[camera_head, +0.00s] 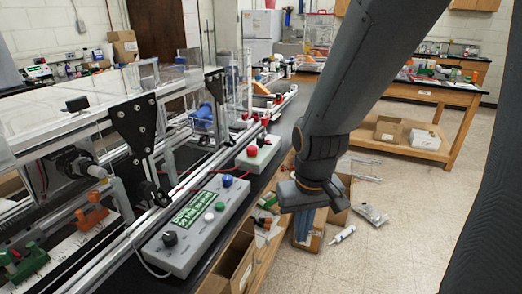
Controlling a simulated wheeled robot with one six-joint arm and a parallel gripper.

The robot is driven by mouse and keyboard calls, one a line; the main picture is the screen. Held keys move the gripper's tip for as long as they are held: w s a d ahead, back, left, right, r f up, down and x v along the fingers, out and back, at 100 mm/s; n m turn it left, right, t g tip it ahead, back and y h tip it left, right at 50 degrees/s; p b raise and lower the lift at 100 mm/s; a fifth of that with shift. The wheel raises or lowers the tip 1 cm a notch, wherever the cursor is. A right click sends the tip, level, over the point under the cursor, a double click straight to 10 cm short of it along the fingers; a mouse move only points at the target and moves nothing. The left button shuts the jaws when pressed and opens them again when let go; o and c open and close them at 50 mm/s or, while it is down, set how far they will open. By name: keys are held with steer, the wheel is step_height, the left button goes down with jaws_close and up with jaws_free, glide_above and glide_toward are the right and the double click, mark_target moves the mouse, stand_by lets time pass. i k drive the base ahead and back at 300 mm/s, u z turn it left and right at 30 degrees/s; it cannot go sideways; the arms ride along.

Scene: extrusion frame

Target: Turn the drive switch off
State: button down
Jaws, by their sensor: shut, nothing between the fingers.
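A grey control box (188,258) lies on the black bench along the extrusion frame. It has a green label (194,208), a black rotary knob (170,239) at its near end, small pale and green buttons, and a blue knob (227,181) at its far end. I cannot read which control is the drive switch or its position. A smaller box farther back carries a red button (252,151). My gripper (301,197) is at the dark end of my arm, right of the control box and apart from it. It is shut and empty; its fingertips are not distinct.
The aluminium extrusion frame (120,225) with black brackets runs along the left. Open cardboard boxes (232,262) stand below the bench edge. A white tube (342,234) and a bag lie on the floor. The floor at right is mostly clear, before a wooden table (456,96).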

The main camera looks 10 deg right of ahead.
mark_target(260, 139)
steer(key=z, duration=1.05)
steer(key=i, duration=0.7)
steer(key=u, duration=2.2)
